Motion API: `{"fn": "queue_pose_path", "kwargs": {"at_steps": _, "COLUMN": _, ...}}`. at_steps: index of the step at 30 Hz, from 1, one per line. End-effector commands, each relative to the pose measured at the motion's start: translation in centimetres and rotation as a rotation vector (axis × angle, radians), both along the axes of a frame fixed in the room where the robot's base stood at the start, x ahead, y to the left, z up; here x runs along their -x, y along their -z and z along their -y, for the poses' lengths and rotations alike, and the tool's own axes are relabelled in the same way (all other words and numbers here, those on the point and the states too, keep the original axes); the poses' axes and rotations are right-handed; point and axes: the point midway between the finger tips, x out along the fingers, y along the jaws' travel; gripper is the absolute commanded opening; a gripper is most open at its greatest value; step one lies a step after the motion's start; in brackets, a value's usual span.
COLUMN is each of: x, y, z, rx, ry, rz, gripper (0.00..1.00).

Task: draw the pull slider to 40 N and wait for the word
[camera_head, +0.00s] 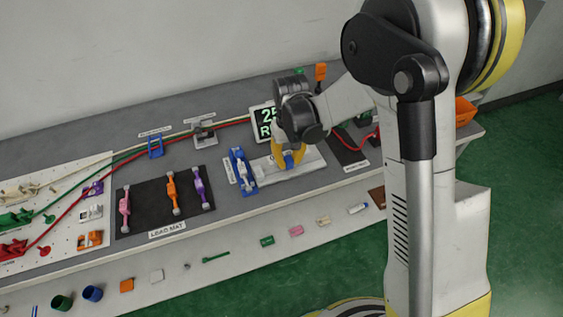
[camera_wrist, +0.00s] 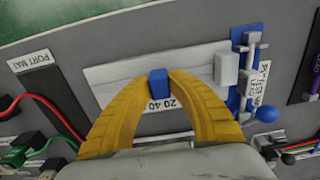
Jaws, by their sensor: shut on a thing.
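The pull slider is a pale plate (camera_head: 262,177) with a blue knob (camera_head: 291,161). In the wrist view the blue knob (camera_wrist: 158,83) stands between the yellow fingertips of my gripper (camera_wrist: 158,78), which is shut on it. A scale label (camera_wrist: 160,104) beside the knob shows "20 40", and the fingers hide the rest of it. In the head view my gripper (camera_head: 289,158) reaches down onto the plate. A display (camera_head: 262,121) behind it shows a green "25" and an "R", with its right part hidden by my wrist.
A blue lever fixture (camera_head: 241,170) stands close to the plate's left end in the head view. A dark lead mat (camera_head: 149,205) with several coloured pieces lies farther left. A dark port mat (camera_head: 346,150) with cables lies to the right. Small items line the lower ledge.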

Motion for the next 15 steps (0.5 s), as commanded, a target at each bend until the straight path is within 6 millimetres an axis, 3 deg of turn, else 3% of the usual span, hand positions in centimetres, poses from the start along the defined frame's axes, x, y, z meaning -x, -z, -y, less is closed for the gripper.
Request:
{"fn": "queue_pose_path", "kwargs": {"at_steps": 4, "x": 0.04, "y": 0.02, "z": -0.09, "rx": -0.001, "ry": -0.001, "rz": 0.000, "gripper": 0.00}}
{"fn": "queue_pose_path", "kwargs": {"at_steps": 5, "x": 0.04, "y": 0.02, "z": -0.09, "rx": -0.001, "ry": -0.001, "rz": 0.000, "gripper": 0.24}}
{"fn": "queue_pose_path", "kwargs": {"at_steps": 7, "x": 0.04, "y": 0.02, "z": -0.10, "rx": -0.001, "ry": -0.001, "rz": 0.000, "gripper": 0.43}}
{"fn": "queue_pose_path", "kwargs": {"at_steps": 15, "x": 0.04, "y": -0.02, "z": -0.11, "rx": -0.001, "ry": -0.001, "rz": 0.000, "gripper": 0.43}}
